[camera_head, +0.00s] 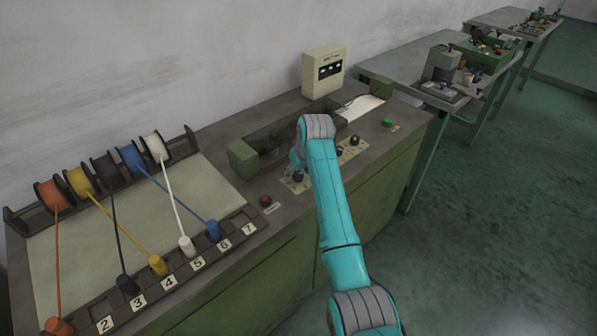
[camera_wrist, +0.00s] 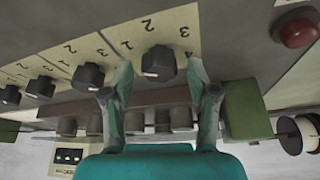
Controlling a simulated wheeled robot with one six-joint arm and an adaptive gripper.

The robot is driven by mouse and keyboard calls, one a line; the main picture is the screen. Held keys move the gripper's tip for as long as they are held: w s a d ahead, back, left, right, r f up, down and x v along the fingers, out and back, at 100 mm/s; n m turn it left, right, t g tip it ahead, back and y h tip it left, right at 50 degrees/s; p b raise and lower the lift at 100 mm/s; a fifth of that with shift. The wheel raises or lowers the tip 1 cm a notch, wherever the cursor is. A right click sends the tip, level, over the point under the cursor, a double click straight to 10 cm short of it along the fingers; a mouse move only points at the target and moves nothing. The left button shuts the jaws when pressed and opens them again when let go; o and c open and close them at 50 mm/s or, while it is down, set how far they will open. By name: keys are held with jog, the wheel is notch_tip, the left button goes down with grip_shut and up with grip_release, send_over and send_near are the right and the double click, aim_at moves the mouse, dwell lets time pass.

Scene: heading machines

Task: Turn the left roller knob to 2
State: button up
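The left roller knob (camera_wrist: 159,62) is black and round, on a pale plate with the numbers 1, 2, 3 and a partly hidden 4 around it. In the wrist view, which looks upside down, it is the knob nearest the red button. A small pale mark shows on its lower edge; I cannot tell surely which number it points to. My gripper (camera_wrist: 160,74) is open, with one finger on each side of the knob and gaps between. In the head view the knob (camera_head: 298,177) lies just below my gripper (camera_head: 297,162), which my arm partly hides.
More black knobs (camera_wrist: 88,77) stand in a row beside it. A red button (camera_wrist: 297,33) is close by. Green blocks (camera_wrist: 247,108) and the rollers (camera_wrist: 181,117) lie behind the knobs. Wire spools (camera_head: 130,160) and numbered slots (camera_head: 168,281) fill the bench's left side.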

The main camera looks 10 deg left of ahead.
grip_shut()
jog(key=shift+m, duration=0.4)
jog(key=m+h, duration=0.1)
jog(key=m, duration=0.1)
jog(key=m+t+h, duration=0.1)
jog(key=m, duration=0.2)
jog(key=shift+m, duration=0.3)
jog(key=m+h, duration=0.1)
jog(key=m, duration=0.1)
jog(key=m+h, duration=0.1)
jog(key=m, duration=0.2)
jog(key=shift+g, duration=0.3)
jog(key=shift+m, duration=0.3)
jog(key=shift+o, duration=0.2)
grip_release()
